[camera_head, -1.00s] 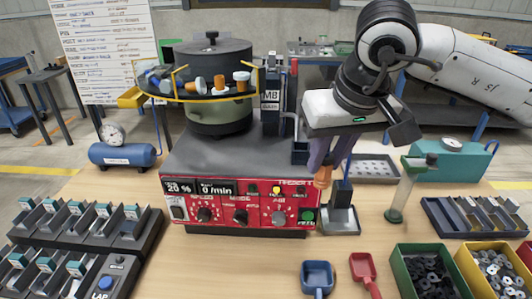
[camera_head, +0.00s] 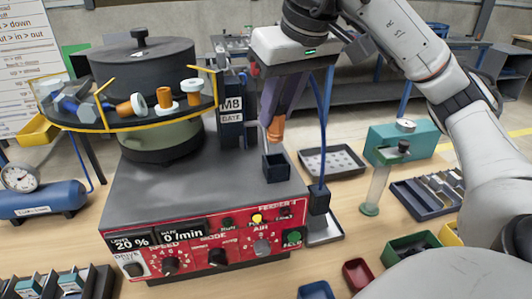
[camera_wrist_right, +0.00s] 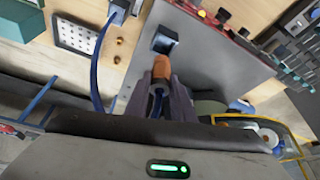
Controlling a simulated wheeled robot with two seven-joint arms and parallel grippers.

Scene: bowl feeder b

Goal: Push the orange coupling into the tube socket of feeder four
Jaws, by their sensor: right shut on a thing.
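My right gripper (camera_head: 278,112) is shut on the orange coupling (camera_head: 276,130), its purple-grey fingers pointing down. The coupling's lower end is just above a small black open-topped box (camera_head: 276,168) at the right edge of the feeder's grey top; it looks like the tube socket. The red front panel (camera_head: 210,245) reads FEEDER 4. In the right wrist view the coupling (camera_wrist_right: 161,68) sticks out between the fingers towards the dark block (camera_wrist_right: 165,40), with a small gap. A blue piece shows behind the coupling between the fingers. My left gripper is out of view.
The bowl (camera_head: 150,75) with its yellow-edged track (camera_head: 150,118) stands left of the gripper. A blue tube (camera_head: 325,110) rises from a black block (camera_head: 320,200) on the right. A perforated tray (camera_head: 332,160) and a glass cylinder (camera_head: 376,185) stand farther right.

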